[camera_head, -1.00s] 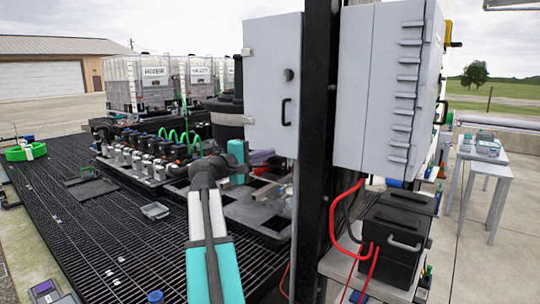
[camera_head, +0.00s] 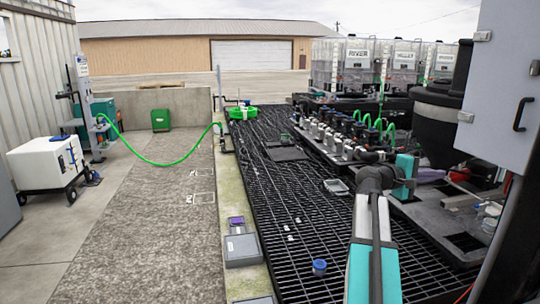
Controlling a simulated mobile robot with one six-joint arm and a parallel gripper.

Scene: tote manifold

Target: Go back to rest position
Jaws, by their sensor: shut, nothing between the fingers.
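My arm, white and teal with a dark wrist, reaches up from the lower right over the black grating (camera_head: 300,228). My gripper (camera_head: 428,175) is at its far end, just right of the teal wrist part and small in the picture. It is shut and holds nothing. The fingertips are hard to make out against the dark equipment behind them.
A row of valves (camera_head: 335,135) and white tote tanks (camera_head: 358,65) stand beyond the arm. A grey cabinet (camera_head: 505,90) is close at the right. A blue cap (camera_head: 319,267) lies on the grating. A green hose (camera_head: 160,160) crosses the open concrete at left.

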